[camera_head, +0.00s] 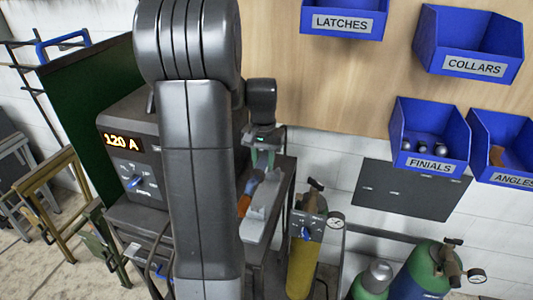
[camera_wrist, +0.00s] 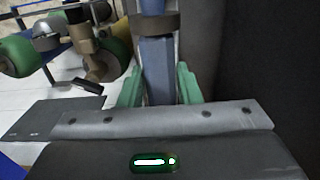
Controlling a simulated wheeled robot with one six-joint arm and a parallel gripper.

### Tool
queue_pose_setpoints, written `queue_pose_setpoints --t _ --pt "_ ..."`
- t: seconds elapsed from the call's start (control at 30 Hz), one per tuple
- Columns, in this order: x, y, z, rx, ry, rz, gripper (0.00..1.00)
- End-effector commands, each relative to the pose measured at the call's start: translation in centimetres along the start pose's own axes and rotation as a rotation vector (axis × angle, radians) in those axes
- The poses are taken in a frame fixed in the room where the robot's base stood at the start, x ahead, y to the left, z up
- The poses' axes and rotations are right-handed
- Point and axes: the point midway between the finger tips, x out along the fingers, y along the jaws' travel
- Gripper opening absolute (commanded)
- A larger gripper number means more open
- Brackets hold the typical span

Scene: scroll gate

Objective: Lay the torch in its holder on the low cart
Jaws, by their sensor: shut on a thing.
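The torch shows in the head view as a blue piece (camera_head: 254,183) with an orange part (camera_head: 244,204) below it. My gripper (camera_head: 263,163), with green fingers, is just above its blue end. In the wrist view, the fingers of my gripper (camera_wrist: 158,98) stand on both sides of the torch's blue body (camera_wrist: 157,65) and are shut on it. A darker band crosses the torch farther out. A light grey, trough-like piece (camera_head: 262,212), perhaps the holder, is on the low cart (camera_head: 283,180) right beside the torch. I cannot tell whether the torch touches it.
A power unit reading 120 A (camera_head: 128,150) stands left of my arm, on the dark cart. A yellow cylinder (camera_head: 302,265) with a gauge is close on the right. Green and blue cylinders (camera_head: 420,275) stand farther right. Blue labelled bins (camera_head: 430,135) hang on the wall above.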

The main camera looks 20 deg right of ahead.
Motion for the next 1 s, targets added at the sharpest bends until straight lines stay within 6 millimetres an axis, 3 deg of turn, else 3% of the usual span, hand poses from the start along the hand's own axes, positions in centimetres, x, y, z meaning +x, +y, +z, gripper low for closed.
queue_pose_setpoints --t 0.6,1.0 --pt "5.7 0.0 -0.1 0.0 0.0 0.0 0.0" --pt "6.3 0.0 -0.1 0.0 0.001 0.0 0.0"
